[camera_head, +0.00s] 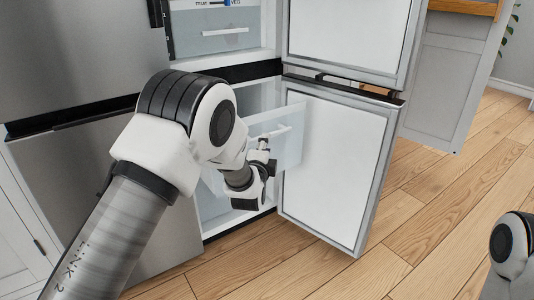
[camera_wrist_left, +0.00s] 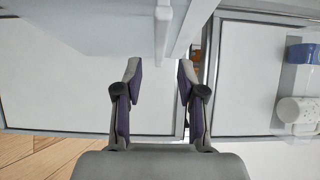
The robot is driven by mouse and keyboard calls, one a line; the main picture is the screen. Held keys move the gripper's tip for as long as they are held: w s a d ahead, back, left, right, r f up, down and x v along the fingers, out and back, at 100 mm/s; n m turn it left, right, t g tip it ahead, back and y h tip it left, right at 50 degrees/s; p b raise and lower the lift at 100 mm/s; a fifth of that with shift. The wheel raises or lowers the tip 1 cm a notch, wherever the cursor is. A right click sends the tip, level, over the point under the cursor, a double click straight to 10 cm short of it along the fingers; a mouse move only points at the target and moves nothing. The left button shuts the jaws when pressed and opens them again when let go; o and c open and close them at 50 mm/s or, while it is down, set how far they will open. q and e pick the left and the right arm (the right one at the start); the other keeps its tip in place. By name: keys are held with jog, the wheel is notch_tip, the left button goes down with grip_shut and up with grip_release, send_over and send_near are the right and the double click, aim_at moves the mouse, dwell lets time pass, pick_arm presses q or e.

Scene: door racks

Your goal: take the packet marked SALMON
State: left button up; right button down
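No packet marked SALMON can be made out in either view. A translucent freezer drawer (camera_head: 291,151) stands partly out of the lower compartment, and its contents are hidden. Its pale handle (camera_head: 279,131) is on the front. My left gripper (camera_head: 263,146) is at the drawer front, close to the handle. In the left wrist view its two fingers (camera_wrist_left: 158,70) are apart, with nothing between their tips. A pale bar (camera_wrist_left: 163,28) is just beyond the tips. My right gripper is out of view; only part of my right arm shows at the right edge.
The lower fridge door (camera_head: 335,170) stands open to the right of the drawer. The upper door (camera_head: 350,35) is open too. A fruit and veg drawer (camera_head: 218,42) is above. A blue item (camera_wrist_left: 303,53) and a white cup-like item (camera_wrist_left: 298,110) sit in a door rack. Wood floor (camera_head: 440,205) is clear.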

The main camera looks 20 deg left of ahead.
pick_arm(q)
jog(key=w, duration=0.2)
jog(key=w+b, duration=0.1)
jog(key=w, duration=0.1)
jog(key=w+b, duration=0.1)
jog(key=w, duration=0.1)
jog(key=shift+w+a+f, duration=0.1)
jog(key=shift+a+f, duration=0.05)
jog(key=shift+a, duration=0.2)
jog(key=shift+w, duration=0.3)
grip_shut()
